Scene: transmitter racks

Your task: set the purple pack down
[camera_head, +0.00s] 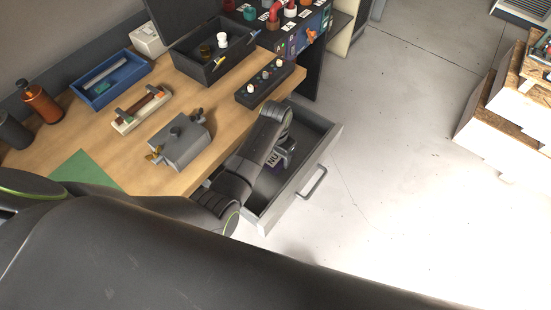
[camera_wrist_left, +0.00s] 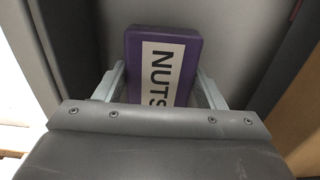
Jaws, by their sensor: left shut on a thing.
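The purple pack (camera_head: 271,163) shows in the head view inside the open grey drawer (camera_head: 298,192), partly hidden by my left arm. In the left wrist view the pack (camera_wrist_left: 188,42) has a white label reading "NUTS", its lower end hidden by the gripper body. My left gripper (camera_head: 284,154) is down in the drawer, shut on the pack, with one finger on each side of it in the left wrist view (camera_wrist_left: 160,88). I cannot tell whether the pack touches the drawer floor. My right gripper is not in view.
The drawer's handle (camera_head: 313,184) faces the open floor. The wooden bench (camera_head: 140,155) above holds a grey metal box (camera_head: 182,143), a blue tray (camera_head: 112,78), a black open case (camera_head: 215,52) and a black knob panel (camera_head: 264,82). Wooden crates (camera_head: 510,110) stand at right.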

